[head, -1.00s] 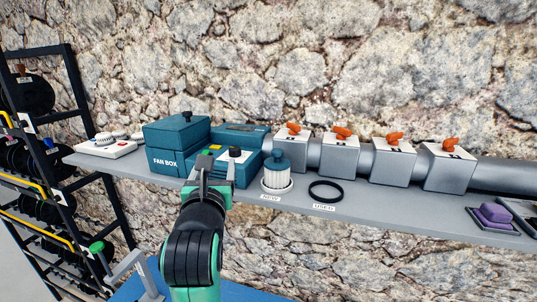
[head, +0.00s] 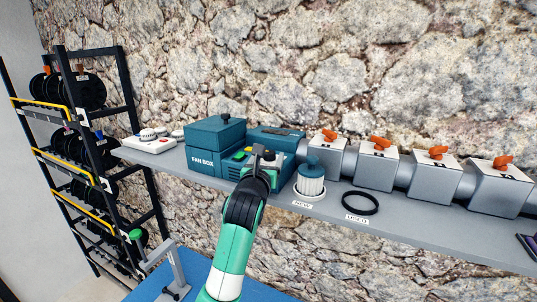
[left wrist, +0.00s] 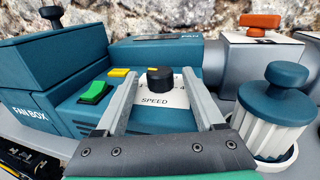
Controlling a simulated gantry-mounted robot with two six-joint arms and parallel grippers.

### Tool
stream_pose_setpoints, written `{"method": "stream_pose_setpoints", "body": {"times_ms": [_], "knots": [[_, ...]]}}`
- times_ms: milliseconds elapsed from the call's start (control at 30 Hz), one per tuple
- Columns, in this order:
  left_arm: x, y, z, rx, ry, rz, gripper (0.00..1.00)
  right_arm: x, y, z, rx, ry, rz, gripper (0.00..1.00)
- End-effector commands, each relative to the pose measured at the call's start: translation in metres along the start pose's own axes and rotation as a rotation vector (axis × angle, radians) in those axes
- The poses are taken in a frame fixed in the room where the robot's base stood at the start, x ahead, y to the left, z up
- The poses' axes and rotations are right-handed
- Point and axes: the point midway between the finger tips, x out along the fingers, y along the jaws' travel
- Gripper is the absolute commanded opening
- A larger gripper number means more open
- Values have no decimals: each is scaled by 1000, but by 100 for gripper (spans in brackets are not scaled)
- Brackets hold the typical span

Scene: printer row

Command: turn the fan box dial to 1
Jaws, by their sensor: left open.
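The teal fan box (head: 203,160) stands on the grey shelf. In the left wrist view its front panel carries a black dial (left wrist: 160,79) on a white plate marked SPEED, a green rocker switch (left wrist: 96,92) and a small yellow button (left wrist: 120,72). My left gripper (left wrist: 166,82) is open, with its two fingers on either side of the dial in that view. I cannot tell whether they touch it. In the head view my left gripper (head: 264,158) covers the dial. My right gripper is not in view.
A white filter cartridge with a teal cap (head: 311,180) stands right of the fan box. A black ring (head: 360,203) lies beyond it. Grey duct boxes with orange handles (head: 376,165) line the back. A white device (head: 149,143) sits at the left shelf end, near a spool rack.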

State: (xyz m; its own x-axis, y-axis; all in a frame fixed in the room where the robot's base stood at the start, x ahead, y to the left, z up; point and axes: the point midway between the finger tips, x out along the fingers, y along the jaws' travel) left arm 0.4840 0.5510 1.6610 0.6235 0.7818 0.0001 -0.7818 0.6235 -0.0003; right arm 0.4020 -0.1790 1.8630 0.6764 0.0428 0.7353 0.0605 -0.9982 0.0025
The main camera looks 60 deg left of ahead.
Motion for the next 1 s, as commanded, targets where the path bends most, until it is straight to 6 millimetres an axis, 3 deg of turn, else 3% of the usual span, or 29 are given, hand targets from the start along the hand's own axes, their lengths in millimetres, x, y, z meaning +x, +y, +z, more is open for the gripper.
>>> {"method": "stream_pose_setpoints", "body": {"times_ms": [300, 700, 1000], "knots": [[6, 0, 0, 0, 0, 0, 71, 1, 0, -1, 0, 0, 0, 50], [5, 0, 0, 0, 0, 0, 0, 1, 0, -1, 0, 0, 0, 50], [5, -3, 0, 1, 2, 56, 0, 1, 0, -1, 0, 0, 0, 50]]}}
